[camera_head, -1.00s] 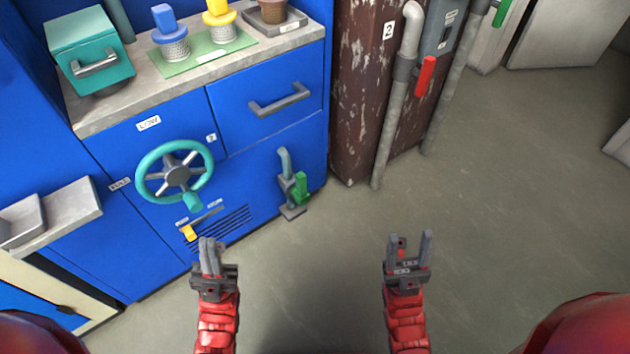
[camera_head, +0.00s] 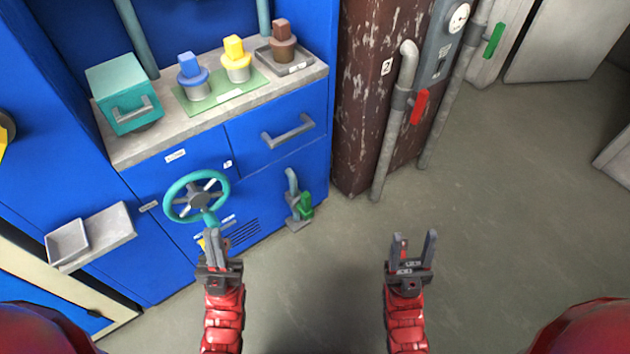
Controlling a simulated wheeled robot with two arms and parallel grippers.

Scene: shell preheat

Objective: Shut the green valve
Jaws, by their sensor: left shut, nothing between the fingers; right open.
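A green lever handle (camera_head: 493,40) stands nearly upright along a grey pipe at the upper right. A second green handle (camera_head: 306,206) sits low on the blue cabinet's front, beside a short grey pipe fitting (camera_head: 293,187). My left gripper (camera_head: 216,242) is shut and empty, in front of the cabinet and overlapping the view of a yellow slider. My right gripper (camera_head: 413,245) is open and empty over bare floor. Both grippers appear apart from both green handles.
The blue cabinet has a teal handwheel (camera_head: 197,197), a drawer handle (camera_head: 287,132) and a worktop with a teal box (camera_head: 123,95) and several coloured pieces. A red lever (camera_head: 419,107) is on a pipe by the rusty column (camera_head: 365,100).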

